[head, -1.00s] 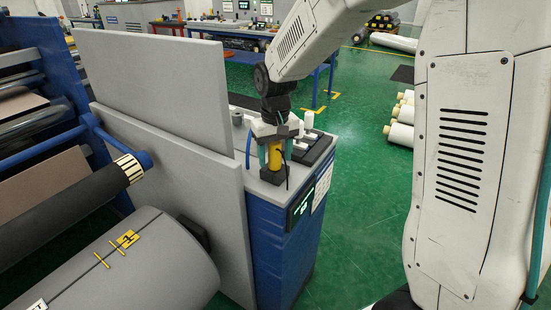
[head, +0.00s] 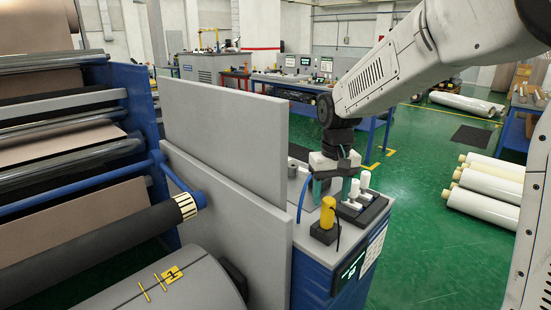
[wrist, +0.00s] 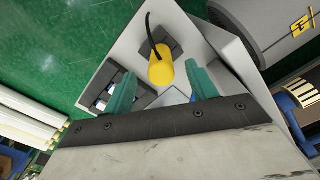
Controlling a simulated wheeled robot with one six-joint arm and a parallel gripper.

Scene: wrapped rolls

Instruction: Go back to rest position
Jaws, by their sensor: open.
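My gripper (head: 333,188) hangs from my arm above the top of a blue and grey cabinet (head: 375,212). Its teal fingers are spread apart, and no object shows gripped between them. A yellow cylindrical tool (head: 327,213) with a black cable stands upright in a dark holder (head: 323,233) on the cabinet, just below and in front of the fingers. In the wrist view the yellow tool (wrist: 161,69) shows past the gap between the open fingers (wrist: 162,84), apart from both.
Grey upright panels (head: 225,130) and a roller machine (head: 110,215) stand left of the gripper. A black tray (head: 362,208) with white-topped items sits right beside it on the cabinet. Wrapped rolls (head: 485,185) lie on the green floor, which is clear between them and the cabinet.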

